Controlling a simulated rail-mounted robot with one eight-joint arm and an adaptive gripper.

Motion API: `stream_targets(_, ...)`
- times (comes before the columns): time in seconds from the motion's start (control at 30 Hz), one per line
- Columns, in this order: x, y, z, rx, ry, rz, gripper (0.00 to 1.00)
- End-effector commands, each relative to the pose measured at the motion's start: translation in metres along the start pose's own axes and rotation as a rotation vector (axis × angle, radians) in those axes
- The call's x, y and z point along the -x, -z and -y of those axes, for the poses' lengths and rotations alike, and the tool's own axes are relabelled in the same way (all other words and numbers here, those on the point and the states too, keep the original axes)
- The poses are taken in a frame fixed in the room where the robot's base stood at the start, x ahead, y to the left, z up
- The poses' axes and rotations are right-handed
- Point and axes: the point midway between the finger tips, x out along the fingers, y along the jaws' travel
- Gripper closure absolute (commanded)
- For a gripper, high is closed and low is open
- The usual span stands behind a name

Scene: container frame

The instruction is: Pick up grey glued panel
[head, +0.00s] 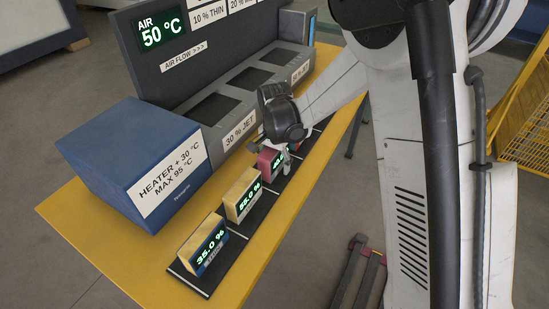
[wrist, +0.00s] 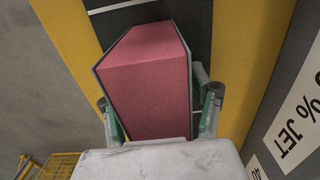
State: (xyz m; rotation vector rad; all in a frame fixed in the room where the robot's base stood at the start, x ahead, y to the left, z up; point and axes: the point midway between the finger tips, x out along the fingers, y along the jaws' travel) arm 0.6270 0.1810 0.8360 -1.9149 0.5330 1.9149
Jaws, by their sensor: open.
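A reddish-pink block with thin grey side faces (wrist: 148,95) fills the middle of the wrist view. In the head view the pink block (head: 266,161) is partly hidden by my arm, with a green readout I cannot fully read. My gripper (wrist: 160,112) is open, with one finger on each side of the block; I cannot tell whether they touch it. In the head view my gripper (head: 284,158) is low over the black strip. A yellow block with a dark grey-blue face (head: 206,247) reads 35.0 %. I cannot tell which block is the grey glued panel.
Another yellow block (head: 243,194) stands between the 35.0 % block and the pink one on the black strip (head: 246,240). A blue heater box (head: 130,155) and a grey unit with dark recesses (head: 215,108) stand behind, on the yellow table (head: 110,240). The front table edge is clear.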

Motion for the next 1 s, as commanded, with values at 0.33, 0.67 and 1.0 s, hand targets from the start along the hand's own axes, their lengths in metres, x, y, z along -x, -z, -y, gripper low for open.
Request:
stream_targets(0.33, 0.001, 0.0, 0.0, 0.0, 0.0, 0.0, 0.71)
stream_targets(0.67, 0.001, 0.0, 0.0, 0.0, 0.0, 0.0, 0.97)
stream_targets(1.0, 0.031, 0.0, -0.001, 0.0, 0.0, 0.0, 0.97)
